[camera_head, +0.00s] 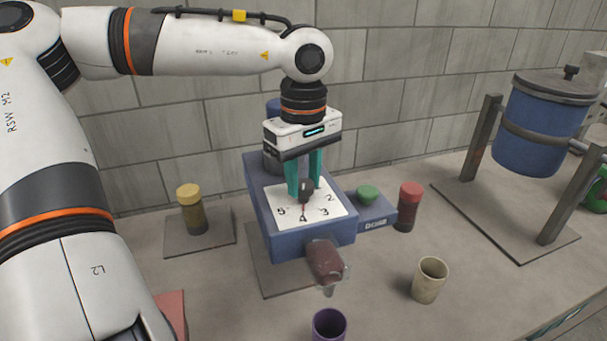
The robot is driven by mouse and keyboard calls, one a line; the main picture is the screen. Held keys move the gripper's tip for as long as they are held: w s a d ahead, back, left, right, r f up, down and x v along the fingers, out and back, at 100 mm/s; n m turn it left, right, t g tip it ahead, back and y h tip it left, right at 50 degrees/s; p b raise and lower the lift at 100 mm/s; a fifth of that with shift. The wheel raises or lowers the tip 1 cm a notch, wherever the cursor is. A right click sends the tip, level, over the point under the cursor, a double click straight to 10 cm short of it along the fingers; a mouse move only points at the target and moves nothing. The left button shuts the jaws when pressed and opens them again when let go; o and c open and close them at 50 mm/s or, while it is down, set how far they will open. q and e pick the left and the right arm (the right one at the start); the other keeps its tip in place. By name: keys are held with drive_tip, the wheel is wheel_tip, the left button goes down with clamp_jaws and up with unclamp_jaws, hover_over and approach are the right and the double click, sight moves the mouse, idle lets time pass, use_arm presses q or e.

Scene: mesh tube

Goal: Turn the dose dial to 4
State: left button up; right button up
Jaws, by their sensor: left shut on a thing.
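The blue dosing machine (290,247) stands on the table with a white dial plate (335,211) on its sloping top. The numerals 5, 4, 3 and 2 show on the plate; others are hidden behind my gripper. The dark dose dial (306,190) sits on the plate, and its reddish pointer is directed down toward the 4. My left gripper (305,188) reaches down from above with teal fingers and is shut on the dial. My right gripper is out of view.
A green button (368,194) sits on a side box labelled "DOSE". A dark red spout (325,260) juts out in front. Around stand a yellow-capped jar (191,212), a red-capped jar (408,208), a beige cup (429,281), a purple cup (328,327) and a blue tank (540,128).

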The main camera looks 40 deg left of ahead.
sight(303, 183)
use_arm(q)
drive_tip(key=shift+r, duration=0.15)
drive_tip(key=o, duration=1)
wheel_tip(303, 183, up, 12)
drive_tip(key=shift+f, duration=0.1)
idle(0.3)
